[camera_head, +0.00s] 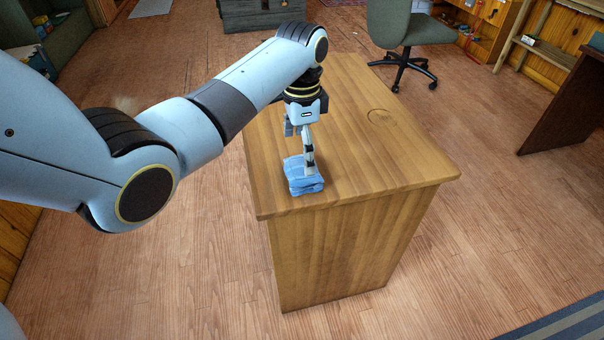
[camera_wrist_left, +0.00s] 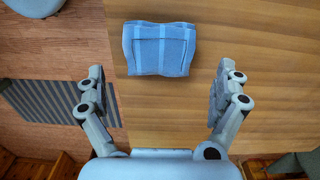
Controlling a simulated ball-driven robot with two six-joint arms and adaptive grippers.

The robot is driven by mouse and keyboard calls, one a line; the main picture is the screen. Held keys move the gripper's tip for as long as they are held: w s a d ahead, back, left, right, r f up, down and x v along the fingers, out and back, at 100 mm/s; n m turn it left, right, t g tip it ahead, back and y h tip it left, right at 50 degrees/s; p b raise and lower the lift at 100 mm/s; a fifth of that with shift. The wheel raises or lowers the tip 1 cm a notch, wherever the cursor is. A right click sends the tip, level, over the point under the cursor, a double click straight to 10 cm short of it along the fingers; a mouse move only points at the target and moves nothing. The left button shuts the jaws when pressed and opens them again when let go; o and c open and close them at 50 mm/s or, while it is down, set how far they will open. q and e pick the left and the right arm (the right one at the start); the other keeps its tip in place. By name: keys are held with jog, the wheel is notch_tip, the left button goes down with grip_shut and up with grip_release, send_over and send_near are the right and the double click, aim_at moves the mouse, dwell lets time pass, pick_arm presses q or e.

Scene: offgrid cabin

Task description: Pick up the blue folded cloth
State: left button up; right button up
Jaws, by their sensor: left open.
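The blue folded cloth (camera_head: 302,175) lies on the wooden cabinet top (camera_head: 390,160), close to its left front edge. In the left wrist view the cloth (camera_wrist_left: 159,48) is at the top middle, beyond the fingertips and between their lines. My left gripper (camera_head: 302,150) points down just above and behind the cloth in the head view, and one finger overlaps it there. In the left wrist view the left gripper (camera_wrist_left: 161,85) is wide open with nothing between its fingers. I cannot tell from these views whether a finger touches the cloth. My right gripper is not in view.
A grey-green office chair (camera_head: 402,30) stands behind the cabinet. A dark desk (camera_head: 570,100) is at the right and a grey chest (camera_head: 262,14) at the back. The rest of the cabinet top is clear, with a round mark (camera_head: 382,117). Wooden floor surrounds it.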

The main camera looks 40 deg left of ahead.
aim_at(302, 167)
pick_arm(q)
notch_tip(302, 167, down, 7)
jog(key=shift+r+b, duration=0.1)
jog(key=shift+b, duration=0.5)
jog(key=c, duration=0.8)
jog(key=shift+r, duration=0.1)
notch_tip(302, 167, up, 4)
jog(key=shift+r+p, duration=0.1)
jog(key=shift+p, duration=0.5)
jog(key=s+d+r, duration=0.1)
jog(key=d+r, duration=0.2)
jog(key=d, duration=0.2)
jog(key=s+d+r+p, duration=0.1)
jog(key=s+d+r, duration=0.1)
jog(key=d, duration=0.4)
jog(key=shift+s+d+r, duration=0.15)
jog(key=shift+s+r, duration=0.05)
jog(key=shift+r, duration=0.7)
